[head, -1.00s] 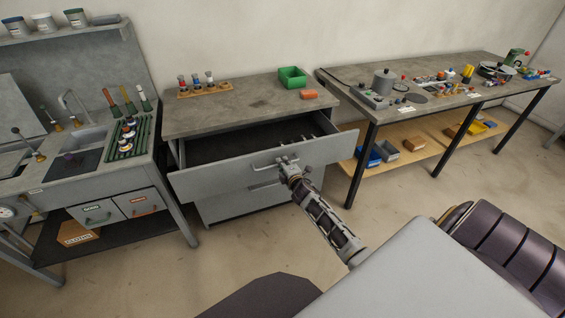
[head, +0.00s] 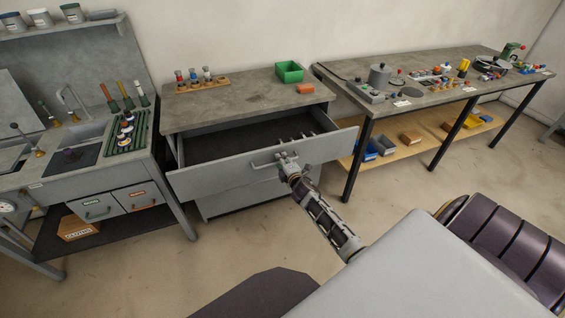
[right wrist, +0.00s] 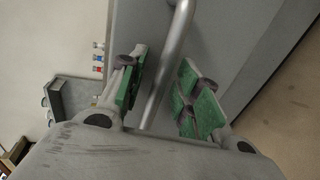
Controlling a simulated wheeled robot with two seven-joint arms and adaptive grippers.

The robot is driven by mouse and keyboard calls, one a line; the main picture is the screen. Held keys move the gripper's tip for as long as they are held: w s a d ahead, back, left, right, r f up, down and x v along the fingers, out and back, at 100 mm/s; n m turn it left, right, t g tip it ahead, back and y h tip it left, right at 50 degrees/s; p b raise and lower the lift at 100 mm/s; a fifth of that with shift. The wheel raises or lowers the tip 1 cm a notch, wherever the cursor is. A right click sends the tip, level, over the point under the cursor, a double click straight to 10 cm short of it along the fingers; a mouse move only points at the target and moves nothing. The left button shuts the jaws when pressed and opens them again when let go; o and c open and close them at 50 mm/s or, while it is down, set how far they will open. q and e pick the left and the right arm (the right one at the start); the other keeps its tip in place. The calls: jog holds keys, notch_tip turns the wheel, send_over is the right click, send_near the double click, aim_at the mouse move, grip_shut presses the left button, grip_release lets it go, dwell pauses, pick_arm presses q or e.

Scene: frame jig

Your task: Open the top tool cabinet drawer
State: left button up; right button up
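The tool cabinet (head: 187,117) has a grey worktop, and its top drawer (head: 215,179) is pulled well out. My right gripper (head: 285,163) is at the bar handle (head: 262,164) on the drawer front. In the right wrist view, the handle (right wrist: 168,65) passes between the green-padded fingers of my right gripper (right wrist: 164,92). The fingers stand apart, with gaps visible beside the bar. My left gripper is out of view.
A green bin (head: 289,71), an orange block (head: 305,88) and a rack of small tools (head: 203,85) stand on the cabinet top. A sink bench (head: 170,190) is at left, a long workbench (head: 440,92) at right. Floor in front is clear.

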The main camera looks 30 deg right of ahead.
jog(key=v, duration=1.2)
dwell(0.9)
jog(key=shift+f, duration=0.1)
dwell(0.5)
